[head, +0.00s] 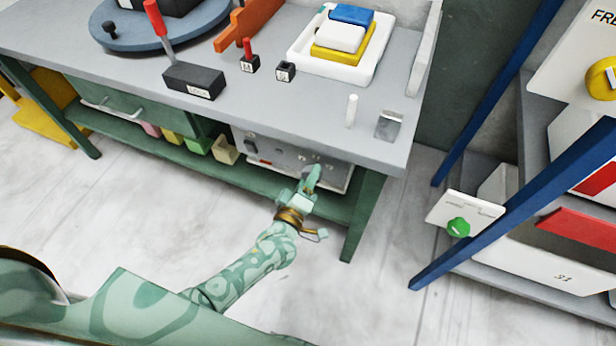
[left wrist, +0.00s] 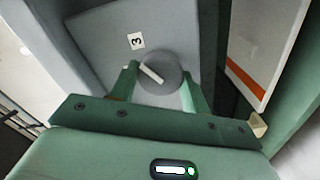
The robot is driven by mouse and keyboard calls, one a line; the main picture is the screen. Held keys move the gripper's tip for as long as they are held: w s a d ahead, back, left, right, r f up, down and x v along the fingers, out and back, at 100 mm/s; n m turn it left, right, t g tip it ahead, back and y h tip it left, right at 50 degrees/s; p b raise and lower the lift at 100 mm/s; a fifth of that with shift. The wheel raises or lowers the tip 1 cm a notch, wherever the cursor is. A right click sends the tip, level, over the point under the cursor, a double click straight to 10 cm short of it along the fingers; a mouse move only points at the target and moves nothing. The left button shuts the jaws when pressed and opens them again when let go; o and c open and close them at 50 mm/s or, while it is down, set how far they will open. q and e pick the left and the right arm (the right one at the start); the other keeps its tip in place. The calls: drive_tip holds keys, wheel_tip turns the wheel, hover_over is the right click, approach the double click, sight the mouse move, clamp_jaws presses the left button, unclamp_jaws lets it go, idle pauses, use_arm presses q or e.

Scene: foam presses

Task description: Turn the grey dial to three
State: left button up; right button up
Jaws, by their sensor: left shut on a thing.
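The grey dial (left wrist: 172,74) is round with a raised white bar and sits on a grey panel in the left wrist view. The bar slants from upper left to lower right. A white label with a 3 (left wrist: 136,41) is above and left of the dial; the bar's upper-left end points a little below and left of it. My left gripper (left wrist: 160,88) is shut on the dial, one finger on each side. In the head view my left gripper (head: 311,182) is at the control panel (head: 275,153) under the bench, where it hides the dial.
The grey bench top (head: 300,108) overhangs the panel, and a green bench leg (head: 362,215) stands right of my gripper. A blue-framed rack at right carries a green knob (head: 458,227) on a white plate. Floor in front is clear.

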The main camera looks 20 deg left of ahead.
use_arm(q)
drive_tip(key=shift+m, duration=0.5)
use_arm(e)
drive_tip(key=shift+r, duration=0.1)
drive_tip(key=shift+a, duration=0.2)
use_arm(q)
drive_tip(key=o, duration=1)
drive_tip(key=s+p, duration=0.1)
drive_tip(key=s, duration=0.4)
drive_tip(key=s+p, duration=0.1)
drive_tip(key=s, duration=0.5)
drive_tip(key=s+p, duration=0.1)
drive_tip(key=s, duration=0.4)
drive_tip(key=shift+s+a+p, duration=0.2)
drive_tip(key=shift+a+p, duration=0.05)
drive_tip(key=shift+p, duration=0.15)
use_arm(e)
drive_tip(key=r, duration=0.1)
drive_tip(key=w+r, duration=0.1)
drive_tip(key=r, duration=0.1)
drive_tip(key=shift+w+d+r, duration=0.1)
drive_tip(key=shift+w+d, duration=0.05)
drive_tip(key=shift+w, duration=0.1)
use_arm(q)
drive_tip(key=shift+s+f, duration=0.1)
